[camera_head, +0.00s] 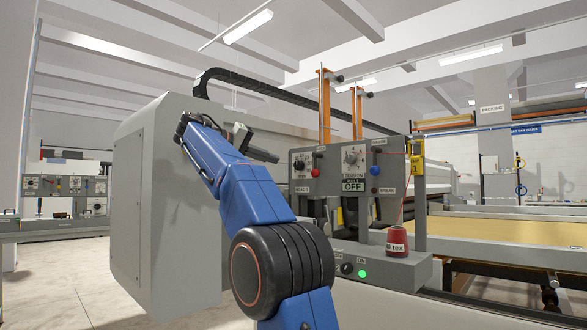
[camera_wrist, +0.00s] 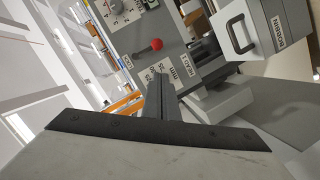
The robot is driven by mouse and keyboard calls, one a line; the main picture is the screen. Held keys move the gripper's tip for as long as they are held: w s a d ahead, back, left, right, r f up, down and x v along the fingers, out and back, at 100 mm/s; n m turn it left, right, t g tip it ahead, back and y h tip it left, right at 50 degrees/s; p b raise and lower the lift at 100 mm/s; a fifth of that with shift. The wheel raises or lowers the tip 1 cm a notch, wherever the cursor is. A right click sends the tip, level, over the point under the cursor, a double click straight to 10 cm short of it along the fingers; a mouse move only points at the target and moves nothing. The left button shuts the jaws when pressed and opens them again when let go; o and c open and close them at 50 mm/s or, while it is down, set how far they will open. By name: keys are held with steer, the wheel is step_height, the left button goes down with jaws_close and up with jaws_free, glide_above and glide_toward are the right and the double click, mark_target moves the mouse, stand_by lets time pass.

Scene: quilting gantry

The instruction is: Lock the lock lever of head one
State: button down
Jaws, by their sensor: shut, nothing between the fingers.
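The grey control panel of the machine (camera_head: 335,222) faces me, with a label that seems to read head 1. A lever with a red ball knob (camera_head: 315,172) is on its left part. The red ball (camera_wrist: 156,44) also shows in the wrist view, at the end of a short dark stem, just beyond my fingertips. My gripper (camera_head: 275,158) is shut and empty, left of the panel and apart from the red knob. In the wrist view its fingers (camera_wrist: 158,76) point at the panel below the red ball.
A blue-knobbed lever (camera_head: 375,170), dials and an OFF sign (camera_head: 353,186) are right of the red knob. A red thread cone (camera_head: 397,242) stands on the ledge below. A large grey housing (camera_head: 165,205) is at left. A drawer labelled bobbin (camera_wrist: 240,35) shows in the wrist view.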

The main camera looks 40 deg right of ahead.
steer(key=shift+w+a+r+m+g, duration=0.2)
steer(key=shift+w+r+m, duration=0.1)
steer(key=shift+r, duration=0.1)
steer(key=shift+w+a+r+m+g, duration=0.1)
steer(key=shift+w+r+m+g, duration=0.1)
steer(key=shift+r+m, duration=0.15)
glide_toward(315, 166)
steer(key=w+d, duration=0.3)
steer(key=d, duration=0.1)
steer(key=shift+s+d+f, duration=0.9)
steer(key=shift+s+f, duration=0.15)
steer(key=shift+f, duration=0.1)
